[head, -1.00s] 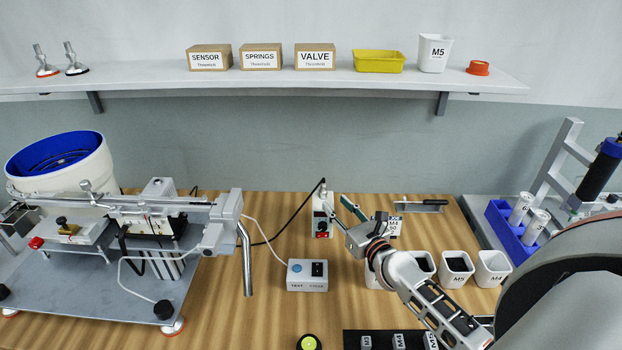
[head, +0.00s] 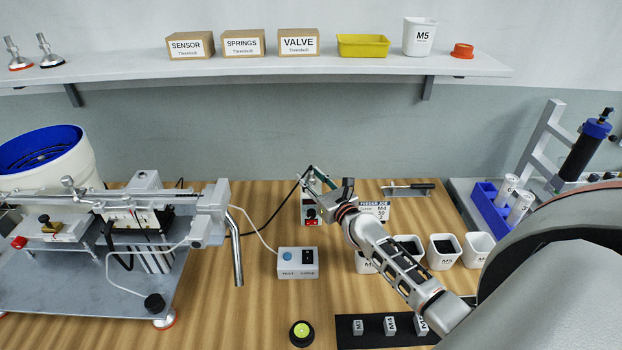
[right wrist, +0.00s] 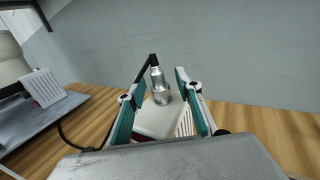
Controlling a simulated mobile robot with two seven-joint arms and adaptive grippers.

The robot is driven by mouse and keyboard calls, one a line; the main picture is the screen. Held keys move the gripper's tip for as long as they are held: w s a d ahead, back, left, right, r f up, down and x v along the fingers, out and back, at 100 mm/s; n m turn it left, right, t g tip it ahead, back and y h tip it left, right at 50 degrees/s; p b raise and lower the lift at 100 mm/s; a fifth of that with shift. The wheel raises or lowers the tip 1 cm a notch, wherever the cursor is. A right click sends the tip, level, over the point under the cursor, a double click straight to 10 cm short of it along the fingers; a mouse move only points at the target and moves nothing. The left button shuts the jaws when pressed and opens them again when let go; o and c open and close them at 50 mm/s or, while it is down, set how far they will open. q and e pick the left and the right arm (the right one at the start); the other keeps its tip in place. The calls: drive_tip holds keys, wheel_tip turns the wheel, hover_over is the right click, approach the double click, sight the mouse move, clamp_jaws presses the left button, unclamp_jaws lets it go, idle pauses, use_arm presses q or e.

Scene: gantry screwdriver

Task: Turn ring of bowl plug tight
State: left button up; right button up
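The bowl plug (right wrist: 160,88) is a silver cylinder with a wider ring at its lower part and a black cable at its top. It stands upright on a pale box in the right wrist view. The same box (head: 311,214), with a red and black switch on its front, shows in the head view, where my gripper hides the plug. My right gripper (head: 314,176) is above this box. In the right wrist view its two green-lined fingers (right wrist: 161,84) are open, one on each side of the plug, with visible gaps. My left gripper is in neither view.
A feeder with a blue bowl (head: 42,150) stands at the left. A grey button box (head: 298,263) sits in front of the plug's box. White bins (head: 444,252) stand to the right, beneath and beside my right arm. A black cable runs left from the plug.

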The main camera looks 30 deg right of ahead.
clamp_jaws()
